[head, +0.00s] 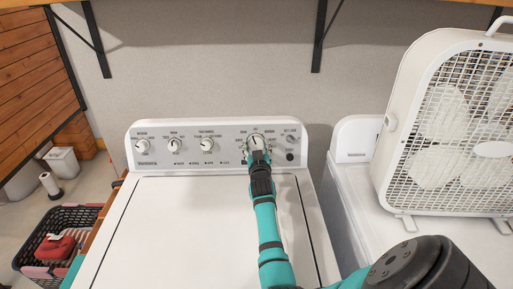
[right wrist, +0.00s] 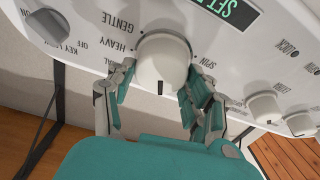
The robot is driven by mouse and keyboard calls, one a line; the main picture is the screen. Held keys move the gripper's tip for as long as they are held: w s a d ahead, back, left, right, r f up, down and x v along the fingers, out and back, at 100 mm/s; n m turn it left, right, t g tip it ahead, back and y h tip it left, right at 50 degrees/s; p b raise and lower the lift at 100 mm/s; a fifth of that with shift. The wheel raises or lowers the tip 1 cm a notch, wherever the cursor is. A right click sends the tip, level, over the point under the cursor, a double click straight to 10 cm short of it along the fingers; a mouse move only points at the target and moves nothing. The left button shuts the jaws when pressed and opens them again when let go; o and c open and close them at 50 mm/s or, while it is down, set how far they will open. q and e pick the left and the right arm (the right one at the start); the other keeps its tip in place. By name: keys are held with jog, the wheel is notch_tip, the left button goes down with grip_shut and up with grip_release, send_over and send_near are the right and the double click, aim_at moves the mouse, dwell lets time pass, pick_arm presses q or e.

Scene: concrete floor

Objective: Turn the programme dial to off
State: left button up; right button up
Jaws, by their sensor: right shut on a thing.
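The white programme dial (head: 257,142) is the large knob at the right of the washer's control panel (head: 225,131). In the right wrist view, which is upside down, the dial (right wrist: 163,60) fills the space between my fingers. My right gripper (head: 259,156) is shut on the dial, with a teal-padded finger on each side. A dark pointer mark shows on the dial's lower edge in the wrist view. My left gripper is not in view.
Three smaller knobs sit left of the dial, including one at the far left (head: 142,146). A key lock switch (right wrist: 46,24) and a green display (right wrist: 229,10) are near the dial. A box fan (head: 455,130) stands on the machine at right.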

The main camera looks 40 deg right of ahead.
jog(key=m+b, duration=0.1)
jog(key=m+h+b, duration=0.1)
jog(key=m, duration=0.1)
jog(key=shift+f+g+b, duration=0.3)
jog(key=shift+g, duration=0.1)
jog(key=m, duration=0.2)
jog(key=shift+r+m+g+h, duration=0.3)
jog(key=shift+h, duration=0.1)
jog(key=o, duration=1.2)
jog(key=shift+r, duration=0.15)
notch_tip(320, 180, up, 10)
jog(key=shift+f, duration=0.2)
